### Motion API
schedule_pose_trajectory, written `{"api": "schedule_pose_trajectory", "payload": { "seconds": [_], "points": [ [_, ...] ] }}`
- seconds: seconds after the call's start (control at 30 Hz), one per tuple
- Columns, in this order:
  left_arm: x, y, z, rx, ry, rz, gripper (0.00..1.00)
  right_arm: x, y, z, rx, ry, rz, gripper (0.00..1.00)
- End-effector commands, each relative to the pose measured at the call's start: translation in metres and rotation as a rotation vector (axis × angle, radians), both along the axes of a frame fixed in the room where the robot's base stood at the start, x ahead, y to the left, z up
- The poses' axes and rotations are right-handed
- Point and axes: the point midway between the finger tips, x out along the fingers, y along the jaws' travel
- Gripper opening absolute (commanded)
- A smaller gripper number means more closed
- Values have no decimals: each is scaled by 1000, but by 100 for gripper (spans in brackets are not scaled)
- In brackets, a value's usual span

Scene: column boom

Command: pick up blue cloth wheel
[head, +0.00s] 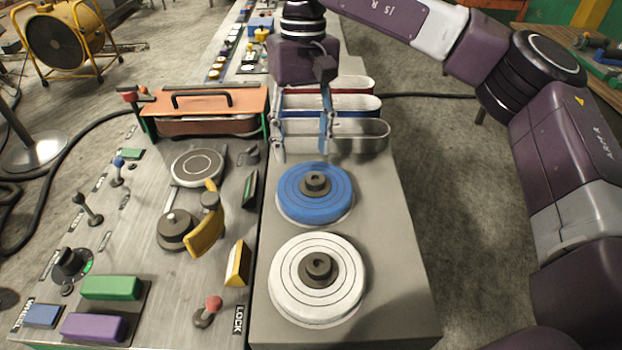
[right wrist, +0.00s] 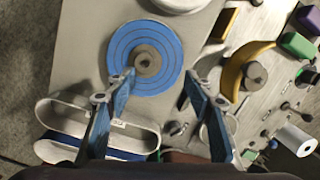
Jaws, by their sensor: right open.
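The blue cloth wheel (head: 330,206) lies flat on the grey surface, with a dark hub at its middle. It also shows in the right wrist view (right wrist: 125,62). A white wheel (head: 294,301) with a dark hub lies in front of it. My right gripper (head: 303,154) is open and points down, just behind the blue wheel in the head view. In the right wrist view its two fingers (right wrist: 159,86) are spread and empty, with one fingertip overlapping the wheel's edge. I cannot tell how high the fingers are above the wheel. My left gripper is not in view.
Grey, blue and red loop-shaped belts (head: 375,129) stand behind the blue wheel. A control panel (head: 136,215) with levers, coloured buttons and a yellow curved handle (head: 207,238) lies to the left. The surface right of the wheels is clear.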

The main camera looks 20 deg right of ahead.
Motion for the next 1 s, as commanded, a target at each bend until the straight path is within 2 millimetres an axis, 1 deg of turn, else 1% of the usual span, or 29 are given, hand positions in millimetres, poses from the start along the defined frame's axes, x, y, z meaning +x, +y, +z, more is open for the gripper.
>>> {"api": "schedule_pose_trajectory", "payload": {
  "seconds": [0.03, 0.13, 0.33, 0.47, 0.53, 0.6, 0.7, 0.93, 0.97, 1.0],
  "points": [
    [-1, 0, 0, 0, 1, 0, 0, -1, -9, 0, -37, -5, 25, 48],
    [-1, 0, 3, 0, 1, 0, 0, -3, -17, -6, -71, -4, 49, 48],
    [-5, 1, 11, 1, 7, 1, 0, -4, -19, -27, -71, -3, 49, 48],
    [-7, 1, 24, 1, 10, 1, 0, -5, -22, -43, -71, 0, 48, 48],
    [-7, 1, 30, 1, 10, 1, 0, -5, -24, -55, -70, -1, 48, 48],
    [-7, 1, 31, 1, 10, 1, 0, -6, -23, -66, -69, -1, 48, 48],
    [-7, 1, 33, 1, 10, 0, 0, -7, -22, -75, -68, -3, 49, 48],
    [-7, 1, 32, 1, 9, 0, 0, -6, -22, -78, -67, -5, 48, 48],
    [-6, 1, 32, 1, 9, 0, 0, -6, -22, -78, -67, -5, 48, 47],
    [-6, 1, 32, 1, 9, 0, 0, -6, -22, -78, -67, -5, 48, 43]
  ]
}}
